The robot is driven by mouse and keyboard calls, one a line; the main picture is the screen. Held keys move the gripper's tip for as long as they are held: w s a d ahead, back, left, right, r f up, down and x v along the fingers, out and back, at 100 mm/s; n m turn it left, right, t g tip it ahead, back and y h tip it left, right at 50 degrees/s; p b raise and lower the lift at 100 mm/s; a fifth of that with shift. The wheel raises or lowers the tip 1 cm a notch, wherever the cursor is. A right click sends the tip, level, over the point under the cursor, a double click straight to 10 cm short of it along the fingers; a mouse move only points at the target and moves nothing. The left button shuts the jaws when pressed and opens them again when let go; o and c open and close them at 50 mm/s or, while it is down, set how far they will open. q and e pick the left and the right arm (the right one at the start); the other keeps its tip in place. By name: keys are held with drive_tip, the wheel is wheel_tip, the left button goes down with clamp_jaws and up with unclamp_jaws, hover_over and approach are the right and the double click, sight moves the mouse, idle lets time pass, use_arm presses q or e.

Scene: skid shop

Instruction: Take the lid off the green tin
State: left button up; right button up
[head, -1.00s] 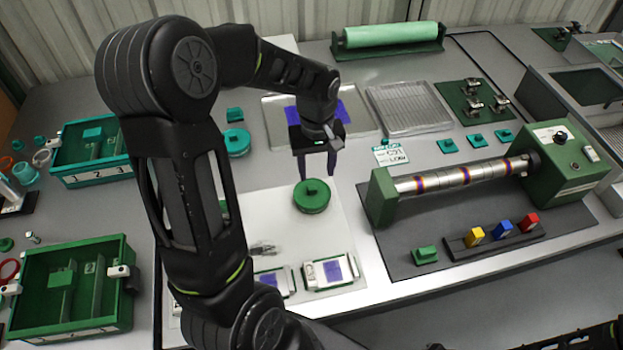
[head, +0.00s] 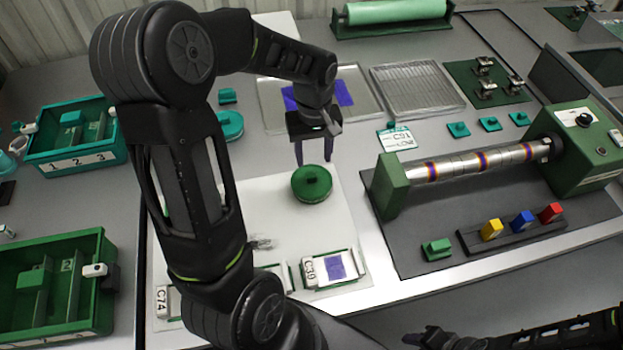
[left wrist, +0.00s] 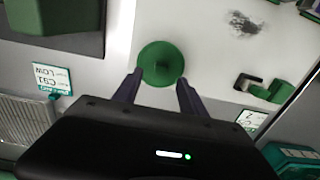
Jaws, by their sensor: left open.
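The green tin (head: 312,190) stands on a white board (head: 295,220) with its round green lid on and a small knob on top of the lid. It also shows in the left wrist view (left wrist: 161,63), seen from above, just beyond the fingertips. My left gripper (head: 314,163) is open and empty, its fingers pointing down at the far side of the tin. In the left wrist view its two fingers (left wrist: 160,80) stand apart at either side of the tin's near edge. I cannot see whether they touch it.
A teal round tin (head: 230,125) stands behind my left arm. A roller machine (head: 393,188) with a green block lies to the right. A card holder labelled C30 (head: 318,283) lies in front. Green divided boxes (head: 103,250) stand at left.

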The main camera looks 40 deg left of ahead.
sight(312, 177)
use_arm(q)
drive_tip(key=shift+f, duration=1.2)
drive_tip(key=shift+a+f+p, duration=0.2)
drive_tip(key=shift+f+p, duration=0.45)
drive_tip(key=shift+f, duration=1.95)
clamp_jaws()
